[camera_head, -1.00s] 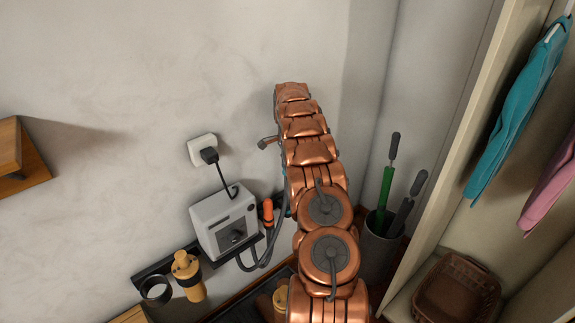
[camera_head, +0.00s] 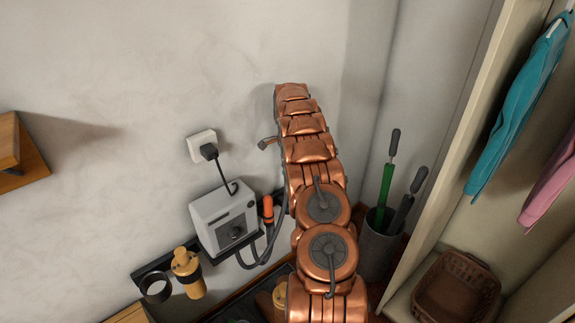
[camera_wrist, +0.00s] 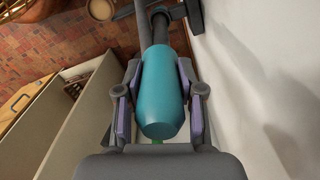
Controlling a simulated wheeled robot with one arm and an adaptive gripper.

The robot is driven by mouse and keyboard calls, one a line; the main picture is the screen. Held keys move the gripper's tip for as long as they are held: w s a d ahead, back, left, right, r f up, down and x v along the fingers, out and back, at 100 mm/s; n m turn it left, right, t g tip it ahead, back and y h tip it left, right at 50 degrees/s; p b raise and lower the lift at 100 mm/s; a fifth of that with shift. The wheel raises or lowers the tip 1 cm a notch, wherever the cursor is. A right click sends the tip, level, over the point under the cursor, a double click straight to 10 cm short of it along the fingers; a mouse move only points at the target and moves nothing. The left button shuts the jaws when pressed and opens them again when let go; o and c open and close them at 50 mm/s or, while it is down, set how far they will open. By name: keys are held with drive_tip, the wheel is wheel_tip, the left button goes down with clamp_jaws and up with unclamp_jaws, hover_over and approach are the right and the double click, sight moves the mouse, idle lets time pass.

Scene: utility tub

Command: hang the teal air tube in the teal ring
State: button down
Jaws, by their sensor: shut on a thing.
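The teal air tube (camera_wrist: 160,95) lies lengthwise between the two fingers of my gripper (camera_wrist: 158,100) in the wrist view. The fingers, with purple-grey pads, are shut on its sides. Its dark narrow end points to the top of the picture, and a grey hose (camera_wrist: 144,28) runs up beside it. In the head view my arm hides the gripper and most of the tube.
A grey-white box (camera_head: 224,218) is on the wall, below a socket with a plug (camera_head: 206,148). An empty black ring (camera_head: 155,287), a yellow tool (camera_head: 186,270) and an orange-handled tool (camera_head: 268,209) are near it. A bin (camera_head: 378,247) and an open cupboard stand right.

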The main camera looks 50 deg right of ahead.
drive_tip(key=b, duration=0.4)
hover_over(285, 203)
drive_tip(key=d, duration=0.1)
wheel_tip(285, 203, down, 13)
drive_tip(key=shift+d, duration=0.15)
idle(6.7)
